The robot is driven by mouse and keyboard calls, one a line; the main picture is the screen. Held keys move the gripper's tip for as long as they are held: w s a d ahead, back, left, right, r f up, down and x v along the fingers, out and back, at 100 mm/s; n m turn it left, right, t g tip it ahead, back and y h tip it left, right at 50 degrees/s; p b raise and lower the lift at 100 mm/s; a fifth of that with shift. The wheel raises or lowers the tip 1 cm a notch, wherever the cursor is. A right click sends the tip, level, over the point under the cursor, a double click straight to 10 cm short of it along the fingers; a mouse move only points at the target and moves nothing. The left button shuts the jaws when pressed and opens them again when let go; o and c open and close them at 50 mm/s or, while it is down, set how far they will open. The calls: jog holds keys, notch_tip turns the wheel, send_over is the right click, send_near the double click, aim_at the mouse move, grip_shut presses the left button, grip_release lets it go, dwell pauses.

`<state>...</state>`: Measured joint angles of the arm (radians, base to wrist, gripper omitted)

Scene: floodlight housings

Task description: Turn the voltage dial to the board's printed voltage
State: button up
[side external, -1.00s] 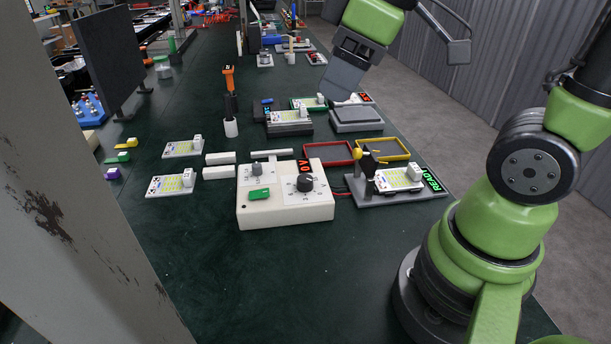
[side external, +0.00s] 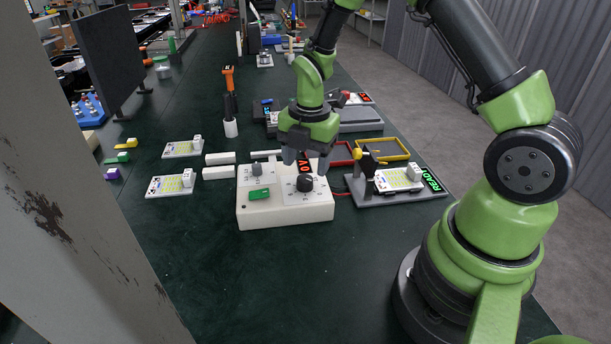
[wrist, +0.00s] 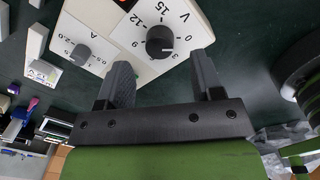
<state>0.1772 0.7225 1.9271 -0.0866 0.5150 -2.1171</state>
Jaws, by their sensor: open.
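The voltage dial (side external: 305,183) is a black knob on the white power supply box (side external: 262,216). In the wrist view the dial (wrist: 158,45) sits on a plate marked V with a printed scale of numbers. Its pale pointer mark is small; the red display (side external: 304,164) behind it seems to read 0V. My gripper (side external: 305,164) is open above the box, just behind and over the dial. In the wrist view my gripper (wrist: 161,62) has its fingers apart with the dial between and beyond their tips. A board (side external: 393,180) sits on the grey fixture (side external: 372,200); its printed voltage is too small to read.
A second, smaller dial marked A (wrist: 81,54) and a green switch (side external: 259,194) share the box. A yellow-knobbed clamp (side external: 358,153) and a green READY display (side external: 431,179) are at the fixture. Two boards lie left. The near table is clear.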

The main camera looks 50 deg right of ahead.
aim_at(305, 178)
jog(key=shift+w+f, duration=0.15)
jog(key=shift+f, duration=2)
jog(key=c, duration=0.9)
jog(key=shift+c, duration=0.2)
